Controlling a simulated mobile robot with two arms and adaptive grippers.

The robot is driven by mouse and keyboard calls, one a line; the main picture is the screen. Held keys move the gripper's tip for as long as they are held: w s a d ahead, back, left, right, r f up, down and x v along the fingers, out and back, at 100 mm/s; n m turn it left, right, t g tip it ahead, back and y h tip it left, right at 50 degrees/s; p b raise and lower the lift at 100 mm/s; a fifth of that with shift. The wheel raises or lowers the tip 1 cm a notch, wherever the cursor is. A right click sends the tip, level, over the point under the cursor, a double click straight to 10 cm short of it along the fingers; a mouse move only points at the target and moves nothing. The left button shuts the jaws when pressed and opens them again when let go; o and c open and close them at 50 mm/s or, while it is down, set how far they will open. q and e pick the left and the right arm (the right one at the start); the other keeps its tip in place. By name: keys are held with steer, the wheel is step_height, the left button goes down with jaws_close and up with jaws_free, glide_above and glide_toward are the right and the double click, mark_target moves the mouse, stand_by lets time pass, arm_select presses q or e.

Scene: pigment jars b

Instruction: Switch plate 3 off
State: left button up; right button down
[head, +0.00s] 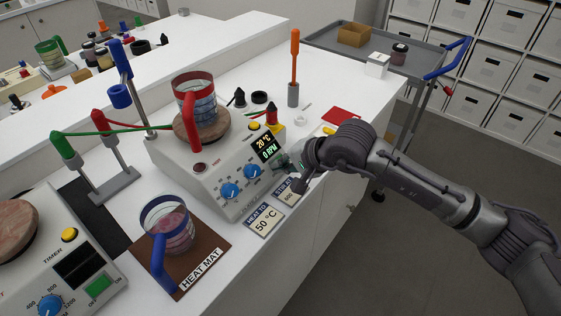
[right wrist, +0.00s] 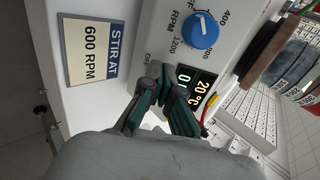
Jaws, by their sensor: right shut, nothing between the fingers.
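A white hot-plate stirrer (head: 205,180) stands mid-bench with two blue knobs and a lit display (head: 266,148) reading 20 °C and 0 RPM. No plate number is readable on it. My right gripper (head: 284,162) is shut and empty at the right end of its front panel. In the right wrist view its fingertips (right wrist: 163,74) are close to the panel, between the word OFF and the display (right wrist: 195,88). The gripper hides the power switch; I cannot tell its position or whether the fingers touch it. My left gripper is out of view.
A red-handled beaker (head: 197,98) stands on the plate's top. A blue-handled beaker (head: 168,228) stands on a brown heat mat (head: 205,268). Another stirrer (head: 70,292) with a dark display is at lower left. Cards (head: 264,221) lie before the panel, near the bench edge.

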steer(key=shift+w+a+f+b, duration=0.1)
steer(key=shift+a+f+b, duration=0.15)
steer(key=shift+b, duration=0.1)
steer(key=shift+v, duration=1.8)
steer(key=v, duration=1.2)
steer(key=shift+d+r, duration=0.15)
steer(key=shift+d, duration=0.1)
